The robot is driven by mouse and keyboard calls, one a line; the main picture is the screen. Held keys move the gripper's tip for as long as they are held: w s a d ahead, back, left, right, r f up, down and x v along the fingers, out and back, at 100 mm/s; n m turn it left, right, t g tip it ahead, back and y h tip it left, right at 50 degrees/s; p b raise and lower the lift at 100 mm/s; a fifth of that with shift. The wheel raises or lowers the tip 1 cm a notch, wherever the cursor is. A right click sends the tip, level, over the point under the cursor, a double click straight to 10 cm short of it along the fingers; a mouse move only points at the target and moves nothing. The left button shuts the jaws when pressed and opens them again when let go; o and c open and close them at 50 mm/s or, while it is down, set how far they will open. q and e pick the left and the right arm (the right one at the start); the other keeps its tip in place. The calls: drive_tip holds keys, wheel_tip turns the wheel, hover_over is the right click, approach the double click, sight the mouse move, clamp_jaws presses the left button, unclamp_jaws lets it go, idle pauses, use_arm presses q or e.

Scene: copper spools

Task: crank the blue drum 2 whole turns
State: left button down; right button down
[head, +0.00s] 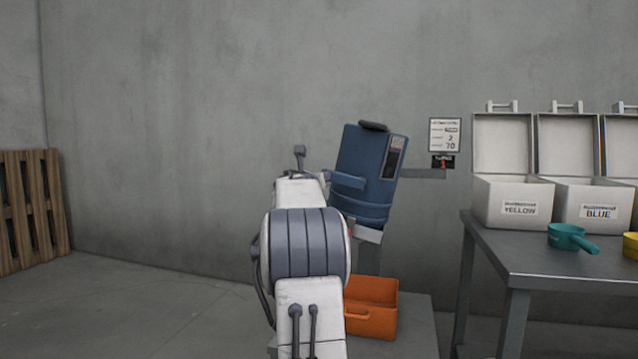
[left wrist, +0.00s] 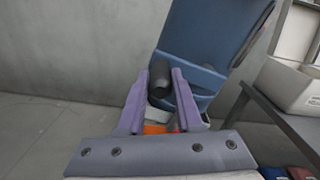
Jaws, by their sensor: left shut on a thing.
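The blue drum (head: 362,165) stands tilted on a grey stand right of my arm in the head view. It has a dark cap on top and a dark label panel on its side. In the left wrist view the drum (left wrist: 210,45) fills the upper right. A black cylindrical crank handle (left wrist: 161,78) sits between the two purple fingers of my left gripper (left wrist: 160,85), which is shut on it. In the head view my arm hides the handle and most of the gripper. My right gripper is in neither view.
An orange bin (head: 372,318) sits below the drum. A sign (head: 445,134) and a small dark box with a red mark (head: 443,162) are right of the drum. A grey table (head: 560,262) bears open white boxes and a teal scoop (head: 570,238). A wooden pallet (head: 30,210) leans left.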

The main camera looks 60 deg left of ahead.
use_arm(q)
drive_tip(key=shift+r, duration=0.15)
idle(0.3)
drive_tip(key=c, duration=0.6)
unclamp_jaws()
drive_tip(key=shift+w, duration=0.1)
drive_tip(key=shift+s+d, duration=0.4)
drive_tip(key=shift+s, duration=0.05)
drive_tip(key=b+v, duration=0.1)
drive_tip(key=v, duration=0.8)
drive_tip(key=shift+s+d, duration=0.1)
drive_tip(key=shift+d, duration=0.05)
